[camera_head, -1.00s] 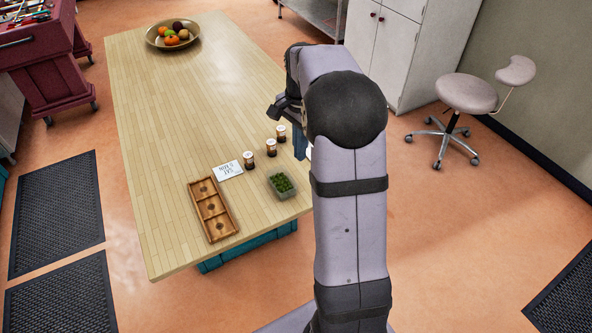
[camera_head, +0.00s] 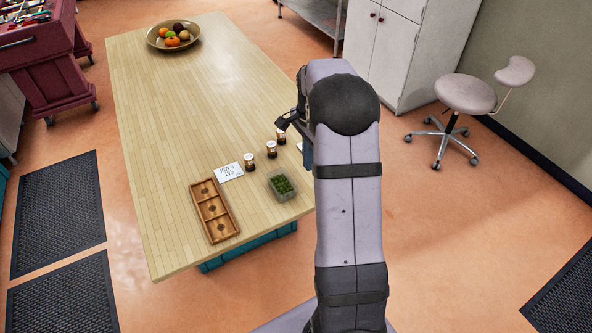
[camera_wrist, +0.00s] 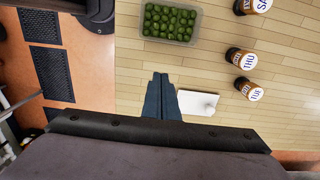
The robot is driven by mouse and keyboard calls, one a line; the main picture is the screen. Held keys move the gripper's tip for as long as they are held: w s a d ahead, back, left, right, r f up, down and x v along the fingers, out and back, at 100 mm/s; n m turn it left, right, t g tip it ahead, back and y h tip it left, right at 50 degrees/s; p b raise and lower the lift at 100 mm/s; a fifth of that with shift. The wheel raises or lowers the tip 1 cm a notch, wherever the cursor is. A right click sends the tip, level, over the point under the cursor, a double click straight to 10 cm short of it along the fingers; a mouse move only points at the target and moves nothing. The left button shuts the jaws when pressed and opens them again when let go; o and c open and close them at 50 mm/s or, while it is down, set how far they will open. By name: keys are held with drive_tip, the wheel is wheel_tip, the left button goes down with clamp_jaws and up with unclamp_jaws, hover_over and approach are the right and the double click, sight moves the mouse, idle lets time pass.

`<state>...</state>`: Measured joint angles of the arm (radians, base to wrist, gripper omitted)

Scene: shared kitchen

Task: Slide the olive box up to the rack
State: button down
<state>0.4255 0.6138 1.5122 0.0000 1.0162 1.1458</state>
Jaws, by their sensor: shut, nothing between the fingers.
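The olive box (camera_head: 287,196) is a small clear tub of green olives near the table's front right edge. It also shows at the top of the wrist view (camera_wrist: 170,41). The rack (camera_head: 213,210) is a shallow wooden tray with three compartments, each with a dark round mark. It lies to the left of the box with bare tabletop between them, and is outside the wrist view. My gripper (camera_wrist: 160,77) is shut and empty, its blue fingers together and apart from the box. In the head view my arm partly hides it, up and right of the box.
Several jars stand by the box, including one (camera_head: 249,162) beside a white card (camera_head: 230,171); wrist-view labels include THU (camera_wrist: 240,58). A white flat item (camera_wrist: 198,103) lies close to my fingers. A fruit bowl (camera_head: 173,37) is at the far end. The middle of the table is clear.

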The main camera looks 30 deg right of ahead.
wheel_tip(320, 180, down, 3)
drive_tip(key=shift+f+p, duration=0.1)
drive_tip(key=shift+p, duration=0.3)
drive_tip(key=a+p, duration=0.1)
drive_tip(key=a, duration=0.2)
drive_tip(key=shift+p, duration=0.3)
drive_tip(key=shift+a+f, duration=0.1)
drive_tip(key=shift+a, duration=0.35)
drive_tip(key=shift+a, duration=0.1)
drive_tip(key=a, duration=1.2)
drive_tip(key=shift+a, duration=0.2)
drive_tip(key=shift+d, duration=0.1)
